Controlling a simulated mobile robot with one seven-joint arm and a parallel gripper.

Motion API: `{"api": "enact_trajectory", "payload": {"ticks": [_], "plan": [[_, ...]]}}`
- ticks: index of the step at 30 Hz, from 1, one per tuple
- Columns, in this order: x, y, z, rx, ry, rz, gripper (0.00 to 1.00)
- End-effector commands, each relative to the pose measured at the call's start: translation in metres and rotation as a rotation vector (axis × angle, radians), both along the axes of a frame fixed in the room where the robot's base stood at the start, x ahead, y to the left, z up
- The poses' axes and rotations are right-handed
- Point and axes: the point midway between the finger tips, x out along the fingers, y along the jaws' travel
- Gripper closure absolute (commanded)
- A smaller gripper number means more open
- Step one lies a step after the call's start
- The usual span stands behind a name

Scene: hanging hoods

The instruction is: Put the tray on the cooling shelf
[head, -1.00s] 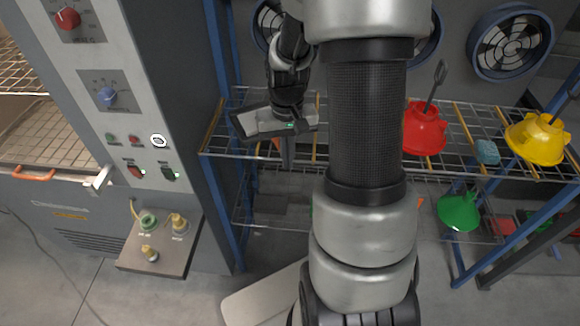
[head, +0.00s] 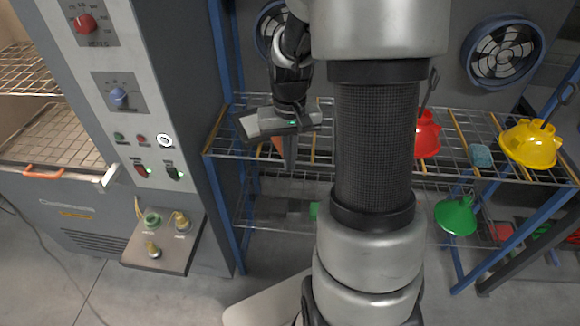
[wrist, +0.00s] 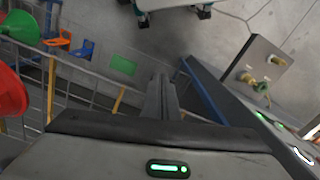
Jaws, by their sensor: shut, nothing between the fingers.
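The cooling shelf (head: 330,166) is a wire rack on blue posts with yellow cross strips, with fans behind it. My gripper (head: 289,166) points down at the shelf's left part, its fingers shut and empty. In the wrist view the closed fingers (wrist: 160,98) show with nothing between them. A tan gridded flat surface (head: 60,135) lies in the open oven at the left, with an orange handle (head: 43,173) at its front. I cannot tell whether this is the tray. My arm hides the middle of the shelf.
A red hood (head: 428,137), a blue sponge-like block (head: 481,155) and a yellow hood (head: 533,145) are on the shelf's right part. A green funnel (head: 457,216) is lower down. The oven's control panel (head: 142,125) stands between oven opening and shelf. Its valve box (head: 165,240) juts out below.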

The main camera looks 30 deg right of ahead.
Motion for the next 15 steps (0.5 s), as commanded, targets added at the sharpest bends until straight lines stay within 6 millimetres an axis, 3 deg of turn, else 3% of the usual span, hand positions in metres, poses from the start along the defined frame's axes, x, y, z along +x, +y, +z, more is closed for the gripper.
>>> {"api": "enact_trajectory", "payload": {"ticks": [1, 6, 15], "plan": [[0.001, 0.000, 0.014, -0.001, -0.004, 0.000, 1.00], [0.000, 0.000, 0.044, 0.000, -0.002, 0.001, 1.00], [-0.001, 0.001, 0.061, 0.002, 0.002, 0.001, 1.00]]}}
